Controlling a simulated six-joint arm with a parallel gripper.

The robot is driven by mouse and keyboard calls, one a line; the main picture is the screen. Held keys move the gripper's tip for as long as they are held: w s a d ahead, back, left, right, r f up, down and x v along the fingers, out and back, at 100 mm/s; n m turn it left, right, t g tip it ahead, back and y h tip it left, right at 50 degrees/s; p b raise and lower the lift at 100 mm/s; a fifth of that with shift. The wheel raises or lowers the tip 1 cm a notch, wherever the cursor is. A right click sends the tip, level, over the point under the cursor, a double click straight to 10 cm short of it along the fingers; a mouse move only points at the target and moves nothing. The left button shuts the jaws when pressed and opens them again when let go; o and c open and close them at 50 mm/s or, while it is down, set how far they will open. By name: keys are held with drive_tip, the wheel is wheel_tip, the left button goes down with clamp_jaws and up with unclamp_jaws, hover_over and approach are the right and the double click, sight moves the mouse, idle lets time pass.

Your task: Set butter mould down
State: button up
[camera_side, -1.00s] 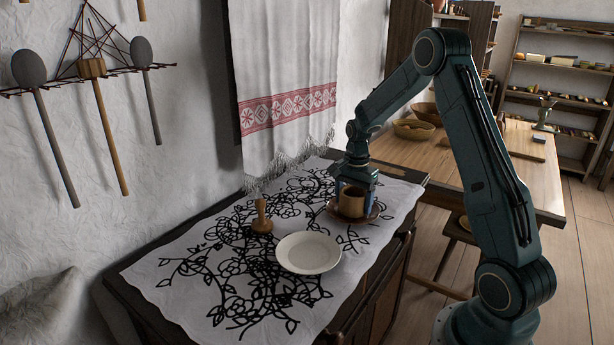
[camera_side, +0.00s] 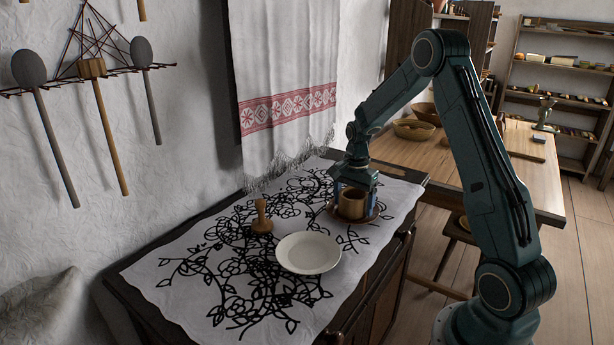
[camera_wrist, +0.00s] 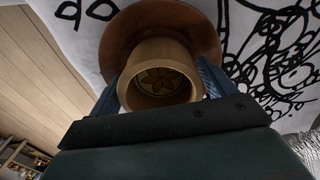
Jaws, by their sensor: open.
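The butter mould (camera_side: 352,203) is a tan wooden cup standing upright on a round brown plate (camera_side: 372,216). In the wrist view the mould (camera_wrist: 160,58) shows a carved flower pattern inside, and the brown plate (camera_wrist: 118,35) lies beneath it. My gripper (camera_side: 354,193) is low over the plate, with its blue fingers open on either side of the mould. I cannot tell from these views whether a finger still touches the wall of the mould.
A white plate (camera_side: 308,253) and a wooden stamp with a knob handle (camera_side: 262,217) stand on the patterned white cloth (camera_side: 190,262). A fringed towel (camera_side: 285,90) hangs behind. The cloth's front left is clear.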

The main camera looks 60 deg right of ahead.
wheel_tip(320, 180, up, 12)
idle(0.6)
drive_tip(key=shift+r, duration=0.1)
idle(0.4)
drive_tip(key=s+a+r+n+t, duration=0.1)
drive_tip(key=s+a+r+n, duration=0.35)
drive_tip(key=a, duration=0.35)
drive_tip(key=s+a+r+n+t, duration=0.1)
drive_tip(key=s+a+r+n, duration=0.3)
drive_tip(key=a, duration=0.3)
drive_tip(key=s+a+n+t, duration=0.3)
drive_tip(key=s+a+n, duration=0.7)
drive_tip(key=s, duration=0.2)
drive_tip(key=shift+s+r+t, duration=0.25)
drive_tip(key=shift+s+t, duration=0.05)
